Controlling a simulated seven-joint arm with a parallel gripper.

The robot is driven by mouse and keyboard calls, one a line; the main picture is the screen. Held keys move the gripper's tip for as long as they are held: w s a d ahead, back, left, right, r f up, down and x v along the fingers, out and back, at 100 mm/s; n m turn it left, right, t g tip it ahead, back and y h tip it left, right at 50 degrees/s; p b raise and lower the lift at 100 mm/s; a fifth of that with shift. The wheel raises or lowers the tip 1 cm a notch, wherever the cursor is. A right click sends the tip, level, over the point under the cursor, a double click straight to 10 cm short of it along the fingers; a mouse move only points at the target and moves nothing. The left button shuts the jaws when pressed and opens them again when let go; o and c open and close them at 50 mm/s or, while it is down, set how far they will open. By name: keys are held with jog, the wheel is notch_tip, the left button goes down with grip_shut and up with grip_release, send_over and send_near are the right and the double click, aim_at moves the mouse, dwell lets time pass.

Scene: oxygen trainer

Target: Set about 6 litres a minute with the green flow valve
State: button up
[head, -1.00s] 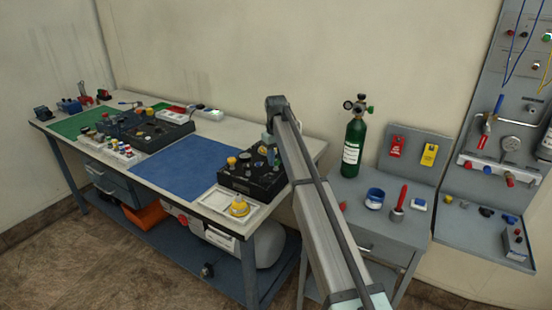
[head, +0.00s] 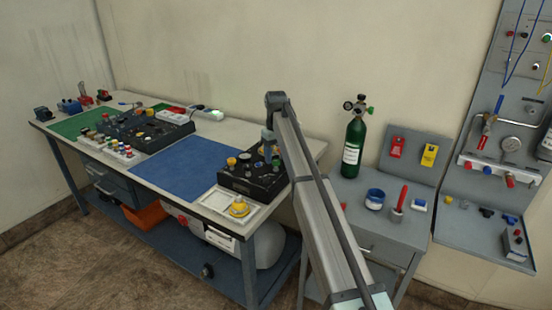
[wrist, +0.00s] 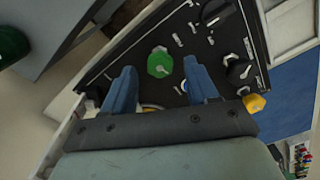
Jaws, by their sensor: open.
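The green flow valve (wrist: 160,63) is a round knob with a pale mark on the black trainer panel (wrist: 115,72). In the wrist view it shows between the two blue fingertips of my gripper (wrist: 159,70), which are open with a gap on each side of the knob. I cannot tell how far the fingertips stand above the panel. In the head view my gripper (head: 267,140) points down over the right part of the black trainer (head: 238,183), and my arm covers part of it. No flow reading can be made out.
A yellow knob (wrist: 255,103) and black knobs (wrist: 238,70) sit right of the green valve. A green cylinder (head: 354,148) stands on the side table to the right. The blue mat (head: 185,166) left of the trainer is clear.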

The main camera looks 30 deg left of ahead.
aim_at(276, 161)
notch_tip(276, 161, up, 12)
dwell(0.4)
jog(key=shift+r, duration=0.1)
dwell(0.4)
